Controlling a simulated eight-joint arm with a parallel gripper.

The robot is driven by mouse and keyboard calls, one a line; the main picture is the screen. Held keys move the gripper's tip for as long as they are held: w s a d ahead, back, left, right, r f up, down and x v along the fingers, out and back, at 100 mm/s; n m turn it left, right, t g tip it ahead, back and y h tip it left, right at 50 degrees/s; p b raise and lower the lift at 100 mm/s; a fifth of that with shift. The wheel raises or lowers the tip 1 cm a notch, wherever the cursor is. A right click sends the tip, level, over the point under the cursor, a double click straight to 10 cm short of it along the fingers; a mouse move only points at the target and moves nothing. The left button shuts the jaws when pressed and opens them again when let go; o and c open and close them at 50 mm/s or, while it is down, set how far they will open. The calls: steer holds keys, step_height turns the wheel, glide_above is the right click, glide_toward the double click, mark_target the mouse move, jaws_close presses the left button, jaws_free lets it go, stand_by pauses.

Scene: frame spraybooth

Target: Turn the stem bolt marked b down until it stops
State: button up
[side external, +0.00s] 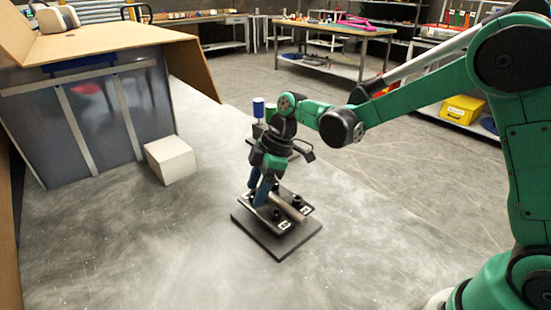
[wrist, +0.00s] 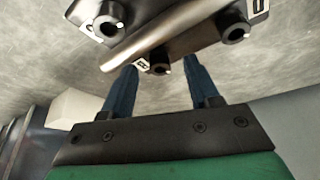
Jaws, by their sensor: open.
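My gripper (side external: 260,194) points down at a dark block (side external: 297,203) on a black base plate (side external: 274,247). Its two blue fingers are apart in the wrist view (wrist: 161,72). A dark stem bolt with a round hollow end (wrist: 159,69) shows between the fingertips, with a gap on each side. A small white label (wrist: 142,64) sits beside it, its letter too small to read. Two more dark stem bolts show, one at upper left (wrist: 108,22) and one at right (wrist: 236,32). Which one is marked b, I cannot tell.
A light brown bar (side external: 288,207) lies across the block, close to the fingers; it also shows in the wrist view (wrist: 165,36). A white box (side external: 171,159) stands to the left, before a grey panelled booth (side external: 95,120). A blue cylinder (side external: 258,108) stands behind my gripper. The front floor is clear.

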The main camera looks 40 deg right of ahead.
steer(key=shift+a+f, duration=0.1)
steer(key=shift+f, duration=0.05)
jaws_close()
steer(key=shift+m, duration=0.3)
